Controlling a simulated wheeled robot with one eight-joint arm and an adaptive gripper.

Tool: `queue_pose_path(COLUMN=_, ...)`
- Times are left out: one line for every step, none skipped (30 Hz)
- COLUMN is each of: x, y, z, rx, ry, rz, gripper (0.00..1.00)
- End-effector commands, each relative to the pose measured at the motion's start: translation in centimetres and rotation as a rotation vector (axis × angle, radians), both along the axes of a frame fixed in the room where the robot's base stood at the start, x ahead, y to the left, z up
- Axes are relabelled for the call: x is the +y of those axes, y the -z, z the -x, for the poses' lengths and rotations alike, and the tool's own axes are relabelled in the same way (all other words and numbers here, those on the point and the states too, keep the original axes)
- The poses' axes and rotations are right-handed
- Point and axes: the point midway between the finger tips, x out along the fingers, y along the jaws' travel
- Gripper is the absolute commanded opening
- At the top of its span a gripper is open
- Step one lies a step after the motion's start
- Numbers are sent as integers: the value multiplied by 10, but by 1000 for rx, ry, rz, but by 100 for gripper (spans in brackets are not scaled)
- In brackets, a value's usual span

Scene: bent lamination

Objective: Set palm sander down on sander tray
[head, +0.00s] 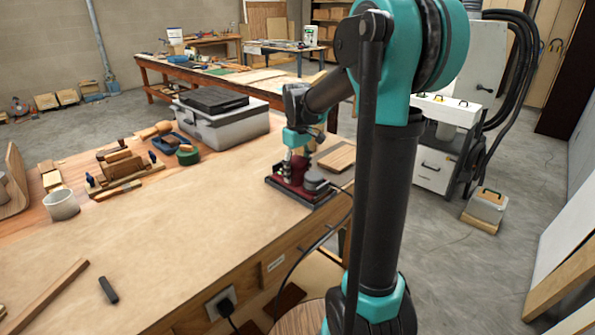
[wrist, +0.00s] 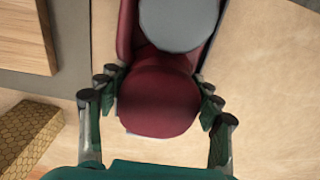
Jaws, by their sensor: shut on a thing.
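The palm sander (head: 289,174) has a dark red body and a grey round part. In the head view it is at the right edge of the workbench, over the dark sander tray (head: 322,202). My gripper (head: 299,155) is above it, pointing down. In the wrist view my gripper's fingers (wrist: 160,92) are shut on the rounded red end of the palm sander (wrist: 158,103), one on each side. The grey disc lies beyond them. The sander's underside is hidden, so I cannot tell whether it rests on the tray or is just above it.
A wooden board (head: 338,157) lies just behind the tray. A grey toolbox (head: 222,125) stands farther back. A white mug (head: 61,205) and a wooden plane (head: 120,165) are on the left. The middle of the workbench (head: 190,225) is clear.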

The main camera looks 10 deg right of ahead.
Motion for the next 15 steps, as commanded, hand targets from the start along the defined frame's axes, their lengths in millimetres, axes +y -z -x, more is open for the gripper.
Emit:
queue_pose_path(x=0, y=0, z=0, rx=0, ry=0, rz=0, gripper=19)
queue_pose_path(x=0, y=0, z=0, rx=0, ry=0, rz=0, gripper=19)
queue_pose_path(x=0, y=0, z=0, rx=0, ry=0, rz=0, gripper=19)
queue_pose_path(x=0, y=0, z=0, rx=0, ry=0, rz=0, gripper=19)
queue_pose_path(x=0, y=0, z=0, rx=0, ry=0, rz=0, gripper=19)
queue_pose_path(x=0, y=0, z=0, rx=0, ry=0, rz=0, gripper=70)
queue_pose_path(x=0, y=0, z=0, rx=0, ry=0, rz=0, gripper=74)
queue_pose_path(x=0, y=0, z=0, rx=0, ry=0, rz=0, gripper=77)
queue_pose_path(x=0, y=0, z=0, rx=0, ry=0, rz=0, gripper=82)
queue_pose_path(x=0, y=0, z=0, rx=0, ry=0, rz=0, gripper=86)
queue_pose_path(x=0, y=0, z=0, rx=0, ry=0, rz=0, gripper=89)
queue_pose_path(x=0, y=0, z=0, rx=0, ry=0, rz=0, gripper=89)
queue_pose_path(x=0, y=0, z=0, rx=0, ry=0, rz=0, gripper=89)
queue_pose_path(x=0, y=0, z=0, rx=0, ry=0, rz=0, gripper=89)
queue_pose_path(x=0, y=0, z=0, rx=0, ry=0, rz=0, gripper=89)
